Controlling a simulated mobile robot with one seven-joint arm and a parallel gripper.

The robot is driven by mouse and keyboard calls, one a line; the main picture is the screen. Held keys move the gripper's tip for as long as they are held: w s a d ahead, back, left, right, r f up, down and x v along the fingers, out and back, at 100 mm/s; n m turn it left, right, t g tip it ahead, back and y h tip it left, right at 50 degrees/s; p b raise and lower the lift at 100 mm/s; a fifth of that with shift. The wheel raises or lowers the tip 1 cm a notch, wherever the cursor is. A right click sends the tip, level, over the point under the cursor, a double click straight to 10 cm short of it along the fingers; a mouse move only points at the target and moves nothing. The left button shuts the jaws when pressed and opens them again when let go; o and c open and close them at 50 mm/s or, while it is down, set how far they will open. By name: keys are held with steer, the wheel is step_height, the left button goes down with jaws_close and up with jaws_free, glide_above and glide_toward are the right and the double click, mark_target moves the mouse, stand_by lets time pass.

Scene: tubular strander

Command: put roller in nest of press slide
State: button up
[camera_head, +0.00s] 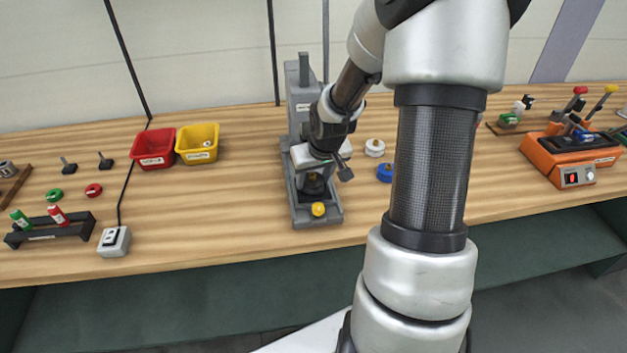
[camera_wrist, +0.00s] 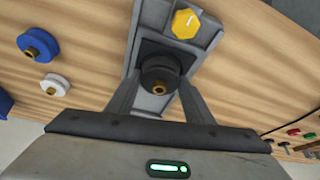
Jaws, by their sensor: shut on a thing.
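The grey press (camera_head: 303,95) stands on the bench, its base (camera_head: 299,216) reaching toward the front. A yellow knob (camera_head: 318,209) is at the base's front end; it also shows in the wrist view (camera_wrist: 185,23). My gripper (camera_wrist: 160,84) points down at the press base and is shut on a dark grey roller (camera_wrist: 150,74) with a brass hub. The roller is over a dark square seat (camera_wrist: 147,47), the apparent nest, which it partly hides. I cannot tell whether the roller touches the seat. In the head view my gripper (camera_head: 315,178) covers much of this area.
A blue roller (camera_wrist: 38,45) and a white roller (camera_wrist: 54,85) lie beside the press. Red (camera_head: 153,149) and yellow (camera_head: 198,144) bins stand left of it. An orange machine (camera_head: 573,158) is far right.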

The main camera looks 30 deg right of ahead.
steer(key=shift+f, duration=0.2)
steer(key=shift+f, duration=0.1)
steer(key=shift+f, duration=0.15)
steer(key=o, duration=1.5)
steer(key=shift+r, duration=0.35)
steer(key=p+v, duration=0.3)
steer(key=v, duration=0.8)
steer(key=shift+s+r, duration=0.25)
steer(key=shift+r, duration=0.05)
